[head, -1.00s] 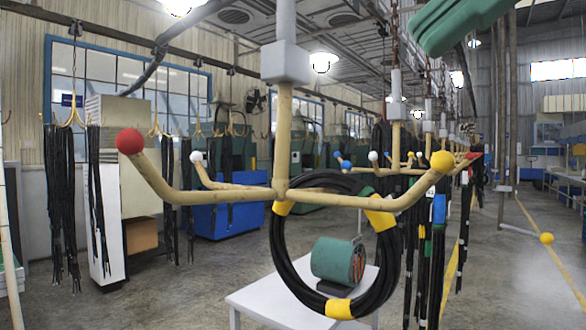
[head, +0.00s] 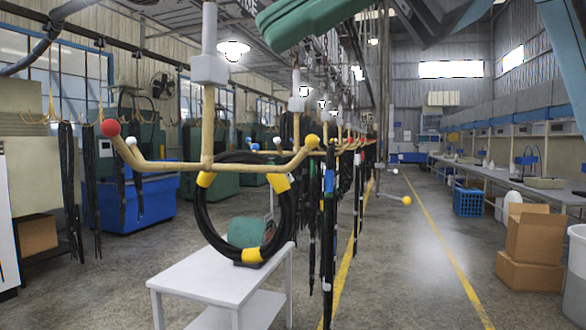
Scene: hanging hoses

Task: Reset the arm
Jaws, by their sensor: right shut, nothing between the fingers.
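My right gripper (head: 276,34) shows as green fingers at the top of the head view, pointing left. It is shut and empty, high in the picture and clear of the hanging hoses. A black coiled hose (head: 286,222) with yellow bands hangs from a beige hanger (head: 207,125). The hanger's curved arms end in a red ball (head: 110,127) and a yellow ball (head: 312,140). The gripper is apart from both hose and hanger. My left gripper is not in view.
A white table (head: 190,276) stands below the coil, with a green rounded object (head: 246,231) partly hidden behind the hose. More hangers and dark hoses recede behind. Cardboard boxes (head: 533,240) and a long bench (head: 500,178) stand at right. The grey floor between is open.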

